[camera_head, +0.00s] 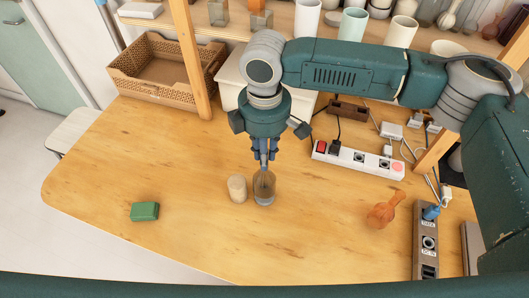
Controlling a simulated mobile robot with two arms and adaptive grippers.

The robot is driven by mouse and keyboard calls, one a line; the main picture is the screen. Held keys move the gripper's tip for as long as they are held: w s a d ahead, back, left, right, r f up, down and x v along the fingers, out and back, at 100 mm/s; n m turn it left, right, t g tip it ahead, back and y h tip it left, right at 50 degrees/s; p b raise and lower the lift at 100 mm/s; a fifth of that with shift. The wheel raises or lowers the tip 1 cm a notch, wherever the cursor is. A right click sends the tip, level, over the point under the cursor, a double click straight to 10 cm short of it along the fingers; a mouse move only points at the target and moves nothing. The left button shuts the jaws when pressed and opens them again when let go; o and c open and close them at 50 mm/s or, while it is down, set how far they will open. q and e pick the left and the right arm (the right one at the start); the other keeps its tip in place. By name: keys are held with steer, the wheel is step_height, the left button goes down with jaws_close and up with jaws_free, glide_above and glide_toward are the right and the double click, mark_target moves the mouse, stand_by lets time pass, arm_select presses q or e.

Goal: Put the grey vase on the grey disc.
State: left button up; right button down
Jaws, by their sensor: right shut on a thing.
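The grey vase (264,184) is upright near the middle of the wooden table, with a brownish-grey body. My right gripper (264,166) points straight down and is shut on the upper part of the vase. A grey round edge, which looks like the grey disc (264,202), shows right at the foot of the vase. The vase hides most of it, and I cannot tell whether the two touch. My left gripper is not in view.
A cream cylinder (237,189) stands close left of the vase. A green block (145,211) lies further left and an orange wooden vase (384,211) lies to the right. A white power strip (358,158) and cables are behind. The front of the table (230,245) is clear.

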steer(key=c, duration=1.6)
jaws_free()
steer(key=shift+f, duration=0.1)
steer(key=shift+r+b, duration=1.45)
steer(key=shift+r, duration=4.75)
